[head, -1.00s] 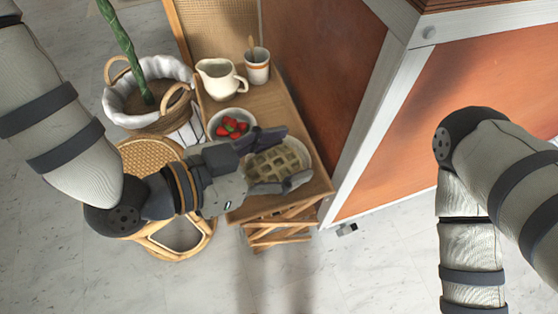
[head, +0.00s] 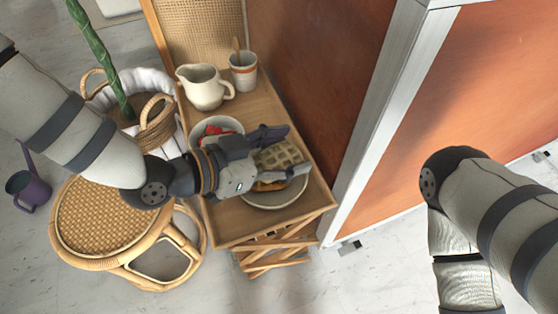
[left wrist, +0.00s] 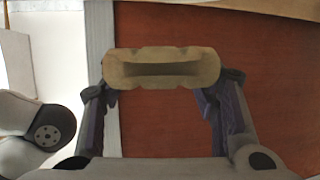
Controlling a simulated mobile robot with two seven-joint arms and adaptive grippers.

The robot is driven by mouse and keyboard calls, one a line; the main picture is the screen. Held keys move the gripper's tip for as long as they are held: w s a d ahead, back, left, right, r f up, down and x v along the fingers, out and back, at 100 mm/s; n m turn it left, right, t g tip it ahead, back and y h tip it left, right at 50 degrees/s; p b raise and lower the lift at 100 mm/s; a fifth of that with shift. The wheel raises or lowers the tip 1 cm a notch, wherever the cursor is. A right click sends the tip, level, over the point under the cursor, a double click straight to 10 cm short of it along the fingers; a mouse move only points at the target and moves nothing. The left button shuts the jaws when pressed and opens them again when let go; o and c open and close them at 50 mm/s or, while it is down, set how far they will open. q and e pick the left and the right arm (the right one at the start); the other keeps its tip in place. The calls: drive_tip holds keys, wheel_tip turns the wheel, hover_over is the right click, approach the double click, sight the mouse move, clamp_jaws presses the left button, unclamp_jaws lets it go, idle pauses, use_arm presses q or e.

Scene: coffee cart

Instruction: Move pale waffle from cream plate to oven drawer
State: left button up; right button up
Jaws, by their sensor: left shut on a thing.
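The pale waffle (head: 279,155) is between the fingers of my left gripper (head: 282,162), which is shut on it. It is held above the cream plate (head: 284,201), near the front of a wooden side table. In the left wrist view the waffle (left wrist: 161,69) is seen edge-on between the two fingers. A browner waffle (head: 270,186) lies on the plate below, partly hidden by the gripper. The right arm shows at the right, but its gripper is out of view. I see no oven drawer.
A bowl of strawberries (head: 216,127), a cream jug (head: 203,88) and a cup (head: 243,72) stand farther back on the table (head: 232,233). A reddish panel with a pale frame (head: 372,130) rises close on the right. A rattan stool (head: 105,230) stands left.

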sight(280, 160)
use_arm(q)
drive_tip(key=shift+w+a+f+b, duration=0.2)
drive_tip(key=shift+w+f+b, duration=0.1)
drive_tip(key=shift+w+f, duration=0.75)
drive_tip(key=shift+w+a+f+b, duration=0.1)
drive_tip(key=shift+f+b, duration=0.15)
drive_tip(key=shift+f, duration=0.65)
drive_tip(key=shift+w+a+f+b, duration=0.1)
drive_tip(key=shift+f+b, duration=0.15)
drive_tip(key=shift+f, duration=0.6)
drive_tip(key=shift+f, duration=0.2)
drive_tip(key=o, duration=1.1)
drive_tip(key=shift+o, duration=0.2)
